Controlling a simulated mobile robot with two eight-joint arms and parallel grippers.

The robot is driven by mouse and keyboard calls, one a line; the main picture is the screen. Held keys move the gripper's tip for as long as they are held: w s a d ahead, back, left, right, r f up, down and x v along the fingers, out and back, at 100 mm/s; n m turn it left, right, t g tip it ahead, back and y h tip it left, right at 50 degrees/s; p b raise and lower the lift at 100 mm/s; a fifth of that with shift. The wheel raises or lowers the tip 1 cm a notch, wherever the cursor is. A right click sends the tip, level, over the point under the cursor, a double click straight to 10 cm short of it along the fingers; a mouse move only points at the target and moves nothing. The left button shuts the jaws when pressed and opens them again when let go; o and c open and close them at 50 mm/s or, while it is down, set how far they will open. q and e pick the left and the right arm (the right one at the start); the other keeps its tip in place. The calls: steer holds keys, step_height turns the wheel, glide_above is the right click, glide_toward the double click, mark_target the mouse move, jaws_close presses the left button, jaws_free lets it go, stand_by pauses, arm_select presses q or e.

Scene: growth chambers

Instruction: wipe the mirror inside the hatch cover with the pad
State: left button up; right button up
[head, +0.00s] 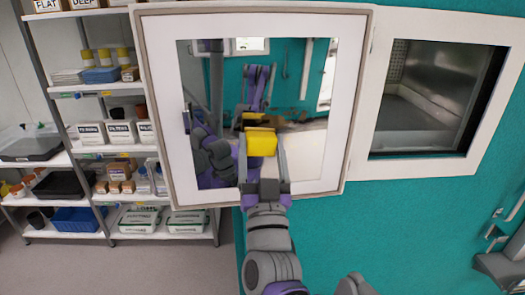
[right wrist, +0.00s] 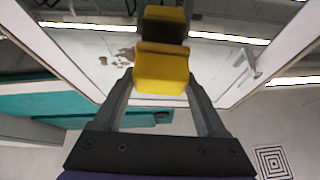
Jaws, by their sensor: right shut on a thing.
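The open hatch cover (head: 160,110) has a white frame around a mirror (head: 310,150), which faces me. My right gripper (head: 262,148) is shut on the yellow pad (head: 262,142) in front of the mirror. In the right wrist view the pad (right wrist: 162,70) sits between the two fingers, close to its own reflection. I cannot tell whether it touches the glass. Brown smudges (right wrist: 126,54) show on the mirror left of the pad in that view. The mirror also reflects my purple and grey arms. My left gripper is not directly in view.
The open hatch chamber (head: 425,100) lies right of the cover, set in a teal wall (head: 400,215). A shelf rack (head: 75,152) with boxes and trays stands at the left, close to the cover's left edge. A metal fixture (head: 500,262) is at the lower right.

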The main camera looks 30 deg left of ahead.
mark_target(293, 122)
arm_select(q)
steer(key=shift+w+r, duration=0.1)
steer(key=shift+r, duration=0.15)
arm_select(e)
steer(key=shift+w+a, duration=0.5)
steer(key=shift+w, duration=0.15)
steer(key=shift+w+a, duration=0.45)
steer(key=shift+w, duration=0.2)
stand_by(0.6)
